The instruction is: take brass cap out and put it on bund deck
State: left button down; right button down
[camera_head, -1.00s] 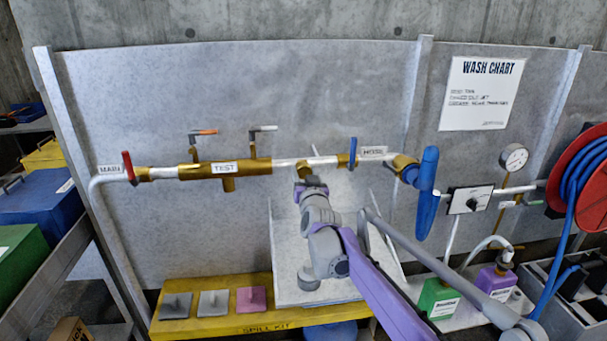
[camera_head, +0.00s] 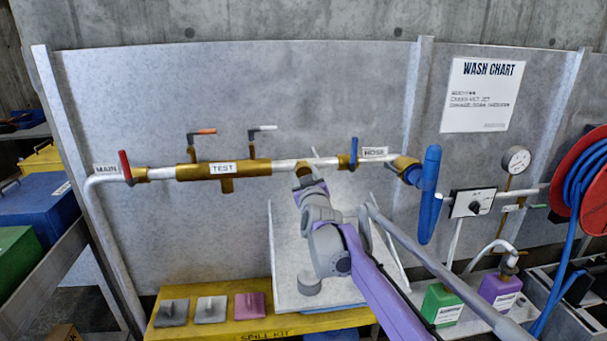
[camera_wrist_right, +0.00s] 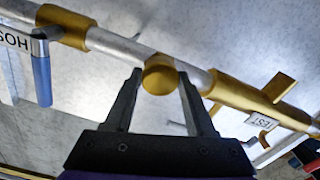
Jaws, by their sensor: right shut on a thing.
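The brass cap (camera_wrist_right: 160,75) is a round gold end on the underside of the pale pipe, between the TEST and HOSE labels. In the head view the cap (camera_head: 303,168) is partly hidden by my right gripper (camera_head: 305,182). In the right wrist view the dark fingers of my right gripper (camera_wrist_right: 160,88) are shut on the cap, one on each side. The cap is at the pipe. A pale tray-like surface (camera_head: 286,262) lies below, behind my right arm; I cannot tell whether it is the bund deck. My left gripper is out of view.
A yellow SPILL KIT ledge (camera_head: 255,325) carries grey, white and pink pads. A grey round piece (camera_head: 309,287) sits on the pale tray. A blue-handled valve (camera_head: 353,152) and blue hose handle (camera_head: 428,195) are right of the cap. Green (camera_head: 441,303) and purple (camera_head: 500,290) bottles stand lower right.

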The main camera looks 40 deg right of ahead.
jog(key=shift+f, duration=0.1)
jog(key=n+b, duration=0.4)
jog(key=n, duration=0.1)
dwell(0.3)
jog(key=shift+c, duration=0.8)
grip_release()
jog(key=shift+c, duration=0.4)
